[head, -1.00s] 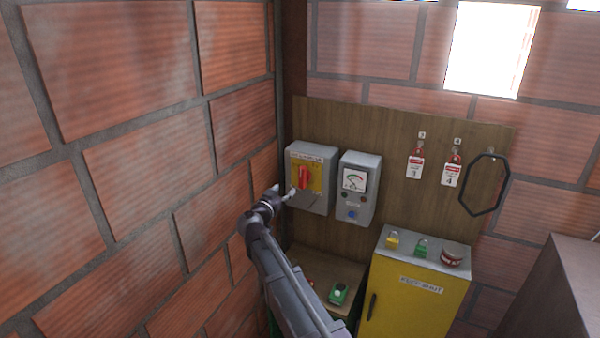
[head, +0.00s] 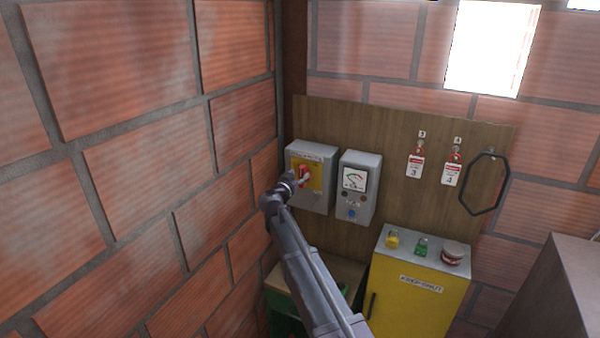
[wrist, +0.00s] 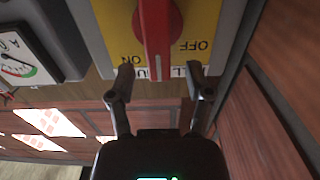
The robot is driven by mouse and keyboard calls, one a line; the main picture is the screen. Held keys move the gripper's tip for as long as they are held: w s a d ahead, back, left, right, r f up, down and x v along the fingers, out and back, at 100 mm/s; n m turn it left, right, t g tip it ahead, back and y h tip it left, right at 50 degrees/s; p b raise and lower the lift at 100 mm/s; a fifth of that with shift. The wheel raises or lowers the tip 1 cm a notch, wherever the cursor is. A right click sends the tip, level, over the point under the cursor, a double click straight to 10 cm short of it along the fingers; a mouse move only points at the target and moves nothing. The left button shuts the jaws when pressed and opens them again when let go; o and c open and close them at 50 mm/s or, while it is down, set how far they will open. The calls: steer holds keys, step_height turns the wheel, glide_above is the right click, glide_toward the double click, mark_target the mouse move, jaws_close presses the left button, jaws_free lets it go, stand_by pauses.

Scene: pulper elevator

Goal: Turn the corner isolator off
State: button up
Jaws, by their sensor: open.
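The corner isolator is a grey box (head: 325,152) with a yellow plate (head: 316,180) and a red handle (head: 303,170), on the wooden board near the corner. In the wrist view the red handle (wrist: 156,35) runs down the yellow plate (wrist: 112,25), its end near the gap between my fingers. Printed "ON" and "OFF" appear upside down on either side of it. My gripper (wrist: 160,78) is open, one finger on each side of the handle's end. Contact with the handle cannot be told. In the head view my gripper (head: 297,179) partly covers the isolator's lower left.
A grey meter box (head: 360,188) with a blue button hangs close right of the isolator. The brick wall (head: 235,130) stands close on the left. Below is a yellow cabinet (head: 415,305) with padlocks on top. Tags (head: 415,165) and a black loop (head: 484,184) hang right.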

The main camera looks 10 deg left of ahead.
mark_target(301, 173)
steer(key=shift+x, duration=1.5)
